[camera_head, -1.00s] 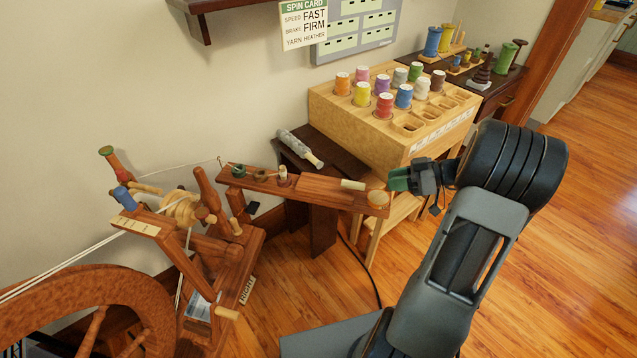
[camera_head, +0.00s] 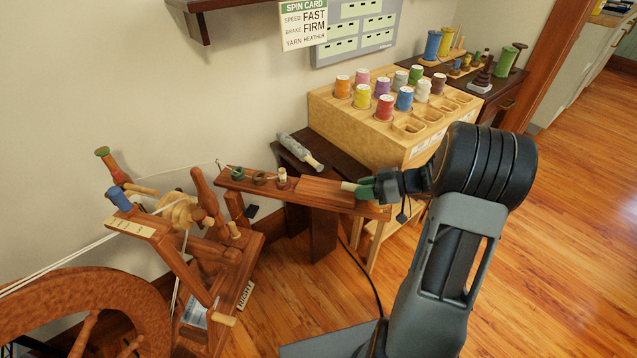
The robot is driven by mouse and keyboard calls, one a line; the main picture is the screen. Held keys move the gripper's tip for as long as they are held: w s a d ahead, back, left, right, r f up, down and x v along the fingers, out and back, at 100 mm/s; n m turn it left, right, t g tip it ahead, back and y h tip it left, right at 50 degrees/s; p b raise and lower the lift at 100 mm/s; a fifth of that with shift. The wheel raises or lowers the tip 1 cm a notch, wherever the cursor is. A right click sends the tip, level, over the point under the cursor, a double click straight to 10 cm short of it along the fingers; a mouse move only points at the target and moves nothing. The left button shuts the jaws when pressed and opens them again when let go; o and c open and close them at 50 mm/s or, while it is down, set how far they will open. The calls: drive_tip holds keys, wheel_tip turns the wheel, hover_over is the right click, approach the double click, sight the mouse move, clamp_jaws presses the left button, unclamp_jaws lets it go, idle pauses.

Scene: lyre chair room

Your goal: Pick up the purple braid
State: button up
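A purple roll with a pale top (camera_head: 383,88) stands among several coloured rolls in the light wooden holder box; it is the only purple thing I see, and I cannot tell for sure whether it is the braid. My gripper (camera_head: 366,190), with green fingertips, is over the right end of the reddish wooden arm (camera_head: 319,192), well below and in front of the purple roll. Its fingertips are beside a short pale peg (camera_head: 350,187); I cannot tell whether they touch it. The finger gap is too small to make out.
The wooden holder box (camera_head: 345,122) has several empty slots at its right. A spinning wheel (camera_head: 90,290) stands at the lower left. A grey roller (camera_head: 300,151) lies on a dark stand. A side table (camera_head: 503,92) bears larger spools. Open floor is at the right.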

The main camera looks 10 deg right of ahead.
drive_tip(key=shift+c, duration=0.2)
clamp_jaws()
drive_tip(key=shift+r, duration=0.15)
